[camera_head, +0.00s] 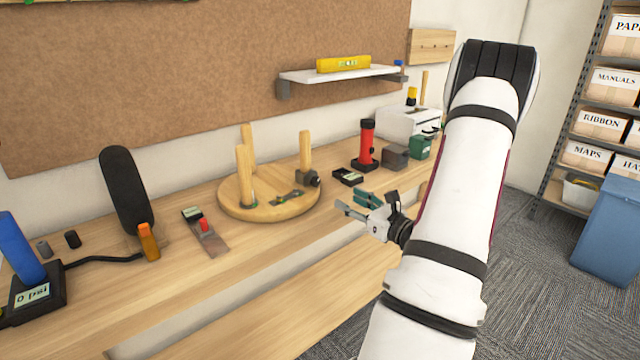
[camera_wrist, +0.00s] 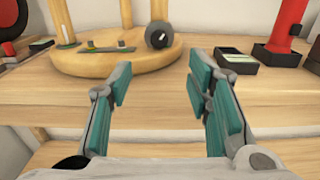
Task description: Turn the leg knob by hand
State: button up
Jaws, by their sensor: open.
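An upturned round wooden stool (camera_head: 268,213) lies seat-down on the bench with its legs pointing up. The dark leg knob (camera_head: 312,178) sits low beside the right leg (camera_head: 305,150). In the wrist view the knob (camera_wrist: 160,36) shows a round dark face with a white mark, at the top centre above the stool's seat (camera_wrist: 112,65). A grey wrench-like tool (camera_head: 287,198) lies on the seat. My gripper (camera_head: 352,204) is open and empty, to the right of and in front of the stool, apart from the knob. Its teal-padded fingers (camera_wrist: 158,76) frame the space below the knob.
Right of the stool are a small black display box (camera_head: 348,177), a red cylinder on a black base (camera_head: 367,142), a grey box (camera_head: 395,157) and a green box (camera_head: 420,148). Left is a plate with a red block (camera_head: 207,230). Bare bench lies in front.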

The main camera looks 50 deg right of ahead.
aim_at(317, 181)
jog(key=x, duration=1.2)
jog(key=shift+w+r+b, duration=0.1)
jog(key=shift+w+b, duration=0.25)
grip_shut()
